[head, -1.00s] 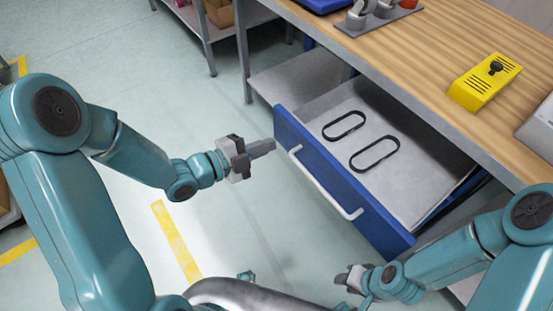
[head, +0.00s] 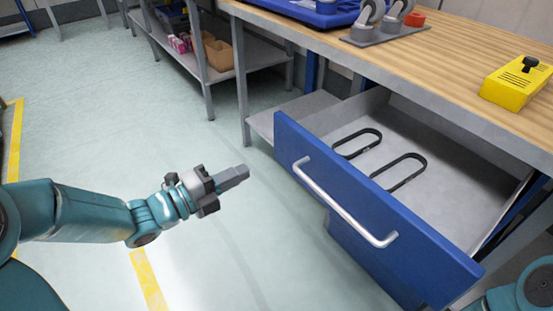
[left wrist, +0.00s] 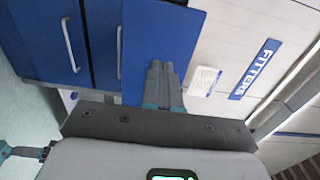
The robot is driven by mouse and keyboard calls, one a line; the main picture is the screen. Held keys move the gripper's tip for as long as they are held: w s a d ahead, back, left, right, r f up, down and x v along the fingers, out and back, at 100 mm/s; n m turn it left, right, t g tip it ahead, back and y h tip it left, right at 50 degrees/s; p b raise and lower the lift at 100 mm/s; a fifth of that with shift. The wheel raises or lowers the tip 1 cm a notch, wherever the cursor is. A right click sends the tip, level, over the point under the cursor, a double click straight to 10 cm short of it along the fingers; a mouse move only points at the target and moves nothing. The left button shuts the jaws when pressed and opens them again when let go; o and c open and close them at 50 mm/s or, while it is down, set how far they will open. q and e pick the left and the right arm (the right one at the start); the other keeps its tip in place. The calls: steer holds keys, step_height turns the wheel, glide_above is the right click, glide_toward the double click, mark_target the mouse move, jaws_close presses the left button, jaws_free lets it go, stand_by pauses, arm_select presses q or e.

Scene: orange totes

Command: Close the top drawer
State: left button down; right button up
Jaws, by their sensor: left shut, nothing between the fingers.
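The top drawer (head: 340,185) is blue-fronted with a grey inside and stands pulled out below the workbench. Its pale bar handle (head: 345,203) runs along the front. Two dark oval loops (head: 400,172) show inside the drawer. My left gripper (head: 243,172) is shut and empty, to the left of the drawer front and apart from it. In the left wrist view its closed fingers (left wrist: 163,75) show in front of blue drawer fronts (left wrist: 160,40) with bar handles. Part of my right arm shows at the lower right corner of the head view; its gripper is outside the frame.
The wooden workbench (head: 430,65) carries a yellow box (head: 517,83), a blue tray (head: 315,10) and a grey caster plate (head: 385,33). A shelf rack (head: 180,45) stands at the back left. The floor left of the drawer is clear.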

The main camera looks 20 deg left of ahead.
mark_target(288, 150)
arm_select(q)
steer(key=b+x, duration=0.1)
steer(key=x, duration=0.9)
steer(key=shift+w, duration=0.1)
steer(key=shift+w+d, duration=0.1)
